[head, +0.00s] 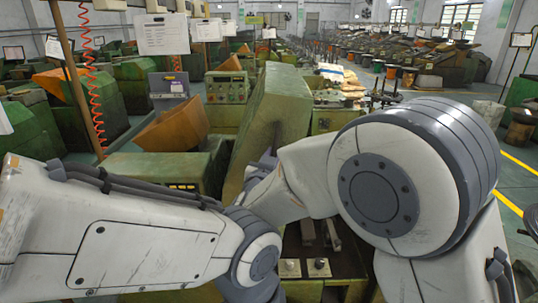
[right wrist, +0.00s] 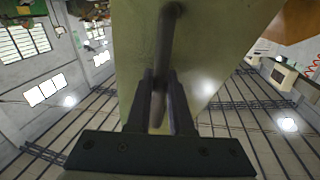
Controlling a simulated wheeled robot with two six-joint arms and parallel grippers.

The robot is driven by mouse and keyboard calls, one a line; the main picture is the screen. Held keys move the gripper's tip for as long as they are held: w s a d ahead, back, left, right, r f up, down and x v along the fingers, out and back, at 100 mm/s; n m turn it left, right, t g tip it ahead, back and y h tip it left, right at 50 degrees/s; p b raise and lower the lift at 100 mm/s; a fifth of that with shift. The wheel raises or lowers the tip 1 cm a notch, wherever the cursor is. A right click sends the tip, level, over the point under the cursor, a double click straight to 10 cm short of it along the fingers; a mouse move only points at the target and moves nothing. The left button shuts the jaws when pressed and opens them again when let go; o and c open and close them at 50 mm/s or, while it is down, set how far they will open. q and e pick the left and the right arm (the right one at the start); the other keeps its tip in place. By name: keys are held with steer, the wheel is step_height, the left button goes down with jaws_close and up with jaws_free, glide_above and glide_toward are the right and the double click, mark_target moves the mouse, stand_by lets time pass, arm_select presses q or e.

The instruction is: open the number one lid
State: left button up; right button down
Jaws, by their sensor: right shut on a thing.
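The green lid (head: 277,105) of the nearest heading machine stands raised and steeply tilted in the middle of the head view. In the right wrist view, the lid's pale underside or face (right wrist: 222,45) fills the upper middle, with a rod-like handle (right wrist: 171,40) on it. My right gripper (right wrist: 161,98) is shut on this handle, one finger on each side. In the head view, the right gripper (head: 264,163) is at the lid's lower part, partly hidden by my arm. My left arm crosses the lower left; its gripper is not visible.
The machine's green body (head: 150,170) lies left of the lid. An orange chute (head: 172,132) and a control panel (head: 227,88) stand behind. Two knobs (head: 304,267) show on the machine front. More machines fill the hall; open floor with yellow lines (head: 512,205) lies right.

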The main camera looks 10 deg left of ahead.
mark_target(278, 140)
stand_by(0.3)
steer(key=c, duration=0.8)
jaws_free()
steer(key=shift+a, duration=0.1)
steer(key=shift+r, duration=0.3)
steer(key=r+b, duration=0.1)
steer(key=r, duration=0.1)
steer(key=d+r+b, duration=0.1)
steer(key=r, duration=0.1)
steer(key=shift+s+d, duration=0.1)
steer(key=shift+s, duration=0.1)
steer(key=s+d+r+b, duration=0.1)
steer(key=d+r, duration=0.1)
steer(key=d, duration=0.1)
steer(key=s+d+r+b, duration=0.1)
steer(key=s+d+r, duration=0.1)
steer(key=d, duration=0.1)
steer(key=s+d+r+b, duration=0.1)
steer(key=d+r, duration=0.1)
steer(key=d, duration=0.1)
steer(key=shift+s+d+r, duration=0.2)
steer(key=shift+d, duration=0.05)
